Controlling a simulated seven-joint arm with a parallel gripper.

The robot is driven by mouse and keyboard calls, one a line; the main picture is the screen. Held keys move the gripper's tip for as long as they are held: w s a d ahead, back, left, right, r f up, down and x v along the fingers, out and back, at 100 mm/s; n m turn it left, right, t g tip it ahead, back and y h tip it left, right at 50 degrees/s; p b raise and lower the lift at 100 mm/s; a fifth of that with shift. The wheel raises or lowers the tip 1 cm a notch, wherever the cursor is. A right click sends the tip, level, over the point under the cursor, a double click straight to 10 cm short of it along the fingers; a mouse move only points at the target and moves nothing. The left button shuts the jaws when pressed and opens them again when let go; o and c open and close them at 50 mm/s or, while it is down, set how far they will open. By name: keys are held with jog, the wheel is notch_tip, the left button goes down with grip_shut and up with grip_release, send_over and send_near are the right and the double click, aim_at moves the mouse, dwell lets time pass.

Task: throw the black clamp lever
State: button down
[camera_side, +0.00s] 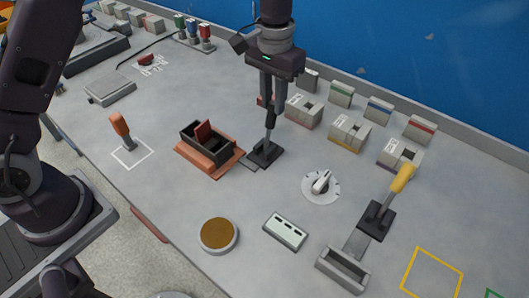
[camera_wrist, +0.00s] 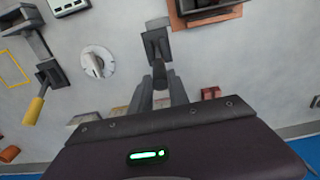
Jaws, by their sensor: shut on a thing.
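The black clamp lever (camera_side: 270,137) stands nearly upright on its dark base plate, with a thin grey shaft and a black handle at the top. Beside it on the left is a black open box on a copper-coloured base (camera_side: 227,160). My gripper (camera_side: 269,108) comes down from above and is shut on the black handle. In the wrist view the clamp's dark base (camera_wrist: 155,42) lies just beyond my gripper's fingertips (camera_wrist: 160,72). The handle is mostly hidden between my fingers there.
A yellow-handled clamp (camera_side: 402,179) stands at the right beside a grey tray (camera_side: 343,270). A white dial (camera_side: 321,186) lies between the clamps. An orange-handled lever (camera_side: 120,127) is at left. Several grey blocks (camera_side: 348,132) line the back.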

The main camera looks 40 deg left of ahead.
jog(key=shift+w, duration=0.1)
jog(key=shift+w+f, duration=0.15)
jog(key=shift+w, duration=0.75)
jog(key=shift+w+f, duration=0.3)
jog(key=shift+w, duration=0.3)
jog(key=c, duration=1.3)
grip_release()
jog(key=shift+w, duration=0.1)
jog(key=shift+o, duration=0.3)
jog(key=shift+f, duration=0.1)
notch_tip(320, 180, up, 7)
